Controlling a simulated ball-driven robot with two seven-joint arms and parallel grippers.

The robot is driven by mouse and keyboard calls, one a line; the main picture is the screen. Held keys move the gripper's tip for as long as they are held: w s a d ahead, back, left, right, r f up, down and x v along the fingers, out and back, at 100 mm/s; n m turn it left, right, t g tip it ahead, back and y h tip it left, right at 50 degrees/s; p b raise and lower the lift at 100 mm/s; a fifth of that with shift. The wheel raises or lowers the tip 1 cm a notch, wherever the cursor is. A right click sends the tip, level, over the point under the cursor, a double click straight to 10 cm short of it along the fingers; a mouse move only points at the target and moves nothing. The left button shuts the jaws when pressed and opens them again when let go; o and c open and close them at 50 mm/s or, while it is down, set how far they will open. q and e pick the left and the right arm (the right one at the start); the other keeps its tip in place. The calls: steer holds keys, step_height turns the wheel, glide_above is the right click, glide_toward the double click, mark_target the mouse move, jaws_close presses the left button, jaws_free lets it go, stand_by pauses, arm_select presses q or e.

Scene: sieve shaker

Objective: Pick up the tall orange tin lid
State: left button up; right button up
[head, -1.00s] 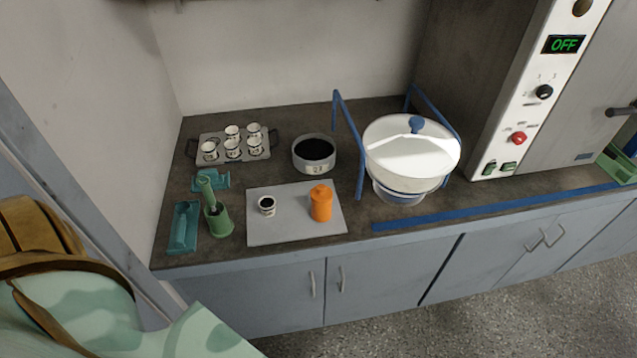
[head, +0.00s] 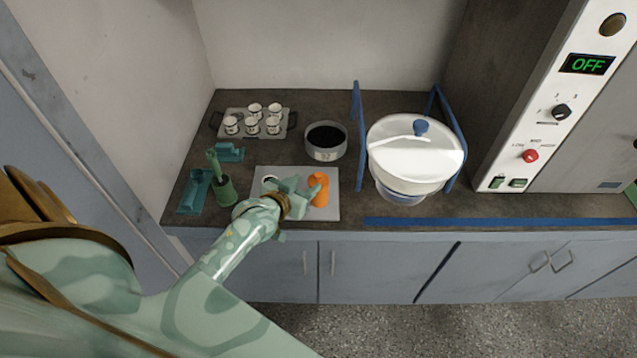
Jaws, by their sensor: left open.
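The tall orange tin (head: 320,190) with its orange lid (head: 317,178) stands upright on a grey mat (head: 330,213) on the counter. My left gripper (head: 305,188) is over the mat, just left of the tin, with its jaws open toward it. I cannot tell whether a finger touches the tin. My right gripper is not in view.
A dark-filled sieve pan (head: 326,155) and a tray of small cups (head: 218,127) stand behind. The white-lidded bowl (head: 392,160) between blue rails (head: 358,140) is to the right. Green holders (head: 192,192) and a green mortar (head: 224,190) are left.

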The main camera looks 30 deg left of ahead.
mark_target(317, 176)
arm_select(q)
steer(key=shift+x, duration=0.95)
steer(key=shift+w+f+b, duration=0.25)
steer(key=shift+w+b, duration=0.05)
steer(key=shift+w, duration=0.25)
steer(key=b+x, duration=0.1)
steer(key=x, duration=0.4)
steer(key=shift+f+b, duration=0.2)
steer(key=shift+b, duration=0.2)
steer(key=shift+s+r, duration=0.1)
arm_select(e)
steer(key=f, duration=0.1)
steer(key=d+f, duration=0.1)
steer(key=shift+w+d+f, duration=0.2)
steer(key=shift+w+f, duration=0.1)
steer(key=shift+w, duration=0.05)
arm_select(q)
jaws_close()
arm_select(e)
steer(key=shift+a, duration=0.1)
